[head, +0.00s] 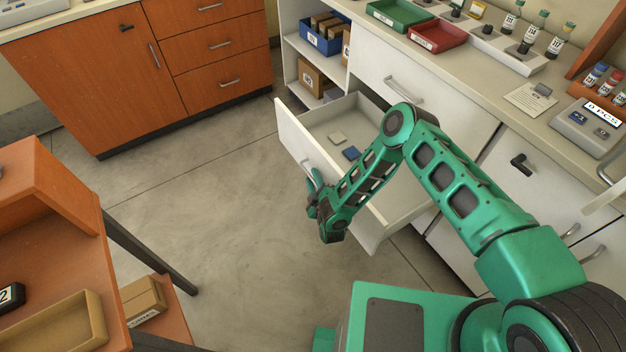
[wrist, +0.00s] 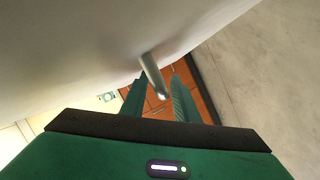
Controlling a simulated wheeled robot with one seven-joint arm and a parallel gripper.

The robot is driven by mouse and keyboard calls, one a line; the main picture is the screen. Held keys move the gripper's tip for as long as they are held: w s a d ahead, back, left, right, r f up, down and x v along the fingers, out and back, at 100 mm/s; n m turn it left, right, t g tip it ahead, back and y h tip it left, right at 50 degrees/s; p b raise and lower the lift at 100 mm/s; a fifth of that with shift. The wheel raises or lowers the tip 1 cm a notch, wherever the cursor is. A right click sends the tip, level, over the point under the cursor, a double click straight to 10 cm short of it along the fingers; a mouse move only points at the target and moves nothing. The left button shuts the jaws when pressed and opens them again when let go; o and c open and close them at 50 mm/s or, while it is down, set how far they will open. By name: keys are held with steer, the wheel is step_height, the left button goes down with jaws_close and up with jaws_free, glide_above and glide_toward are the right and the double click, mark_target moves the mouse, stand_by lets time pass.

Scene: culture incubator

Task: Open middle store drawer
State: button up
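The white store drawer (head: 286,135) under the counter is pulled well out. It lies below a closed white drawer front (head: 415,85). A gap shows between the handle and the right finger. My arm hides part of the drawer.
An orange cabinet (head: 110,75) stands at the back left. An orange bench (head: 60,240) with a tray is at the left. Open shelves (head: 288,60) with boxes stand behind the drawer. The floor (head: 200,180) in front of the drawer is clear.

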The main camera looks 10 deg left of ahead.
steer(key=v, duration=1)
steer(key=shift+s+d, duration=0.25)
steer(key=shift+s, duration=0.05)
